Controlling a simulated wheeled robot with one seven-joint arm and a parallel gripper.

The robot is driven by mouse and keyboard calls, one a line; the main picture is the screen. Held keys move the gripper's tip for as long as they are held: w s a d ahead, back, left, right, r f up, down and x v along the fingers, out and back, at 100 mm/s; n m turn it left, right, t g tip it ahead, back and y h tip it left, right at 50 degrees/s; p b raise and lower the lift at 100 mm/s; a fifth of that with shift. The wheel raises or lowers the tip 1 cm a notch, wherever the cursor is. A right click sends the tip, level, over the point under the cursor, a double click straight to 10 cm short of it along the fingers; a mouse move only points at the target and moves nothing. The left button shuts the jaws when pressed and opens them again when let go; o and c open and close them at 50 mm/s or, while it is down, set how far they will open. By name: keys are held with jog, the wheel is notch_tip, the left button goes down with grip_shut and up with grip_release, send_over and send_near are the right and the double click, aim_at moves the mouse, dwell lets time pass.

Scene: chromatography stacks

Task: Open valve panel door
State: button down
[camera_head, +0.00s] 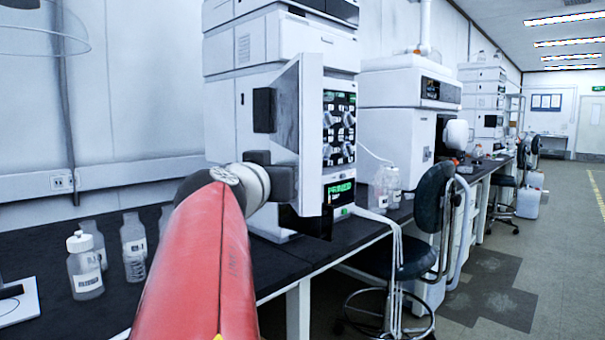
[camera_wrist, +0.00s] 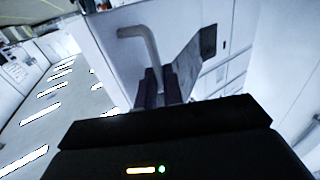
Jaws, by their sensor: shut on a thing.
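The valve panel door (camera_head: 311,135) is a white panel on the chromatography stack, standing out at an angle from the front. The valve panel (camera_head: 339,128) with its round knobs shows to the right of it. My red arm reaches up to the door's left side in the head view, and its fingertips are hidden there. In the wrist view, the two dark fingers of my gripper (camera_wrist: 161,86) are closed around the lower part of a grey bent bar handle (camera_wrist: 136,33). The handle's upper bend shows beyond the fingers against a white surface.
Several clear bottles (camera_head: 86,266) stand on the black bench (camera_head: 100,310) left of my arm. A dark chair (camera_head: 415,256) stands in front of the bench to the right. A second white instrument (camera_head: 394,95) stands behind the stack.

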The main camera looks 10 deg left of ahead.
jog(key=shift+d+r, duration=0.15)
jog(key=shift+r, duration=0.45)
jog(key=c, duration=1.5)
grip_release()
jog(key=shift+w+f, duration=0.1)
jog(key=shift+w, duration=0.1)
